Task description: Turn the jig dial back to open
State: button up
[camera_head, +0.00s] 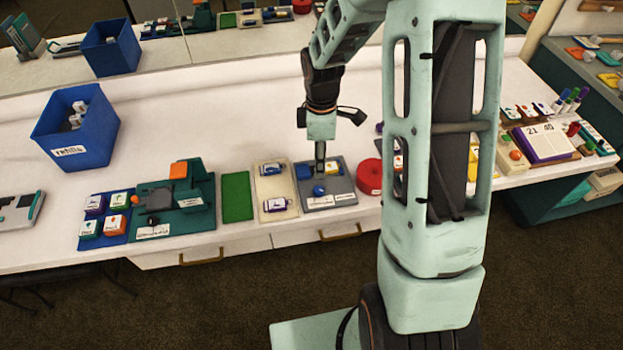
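A grey board (343,184) lies near the table's front edge, with a round blue knob (319,190) on it that may be the jig dial. Blue pieces and a small yellow part also show on the board. My gripper (320,167) points down over the board, just behind the blue knob in the picture. Its fingers look like one narrow dark shape, so their opening cannot be made out. I cannot tell whether they touch anything. A dark green fixture (196,220) with an orange block (179,170) stands further left. The dial's setting is too small to read.
A cream tray (270,190) sits directly left of the grey board, and a red round thing (368,176) directly right. A green mat (237,197) and a blue tray (114,238) lie left. A blue bin (55,130) stands further back. The table's middle is clear. My arm hides part of the right.

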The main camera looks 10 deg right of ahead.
aim_at(318, 189)
jog(key=f, duration=1.1)
jog(key=shift+s+a+p, duration=0.2)
jog(key=shift+p, duration=0.1)
grip_shut()
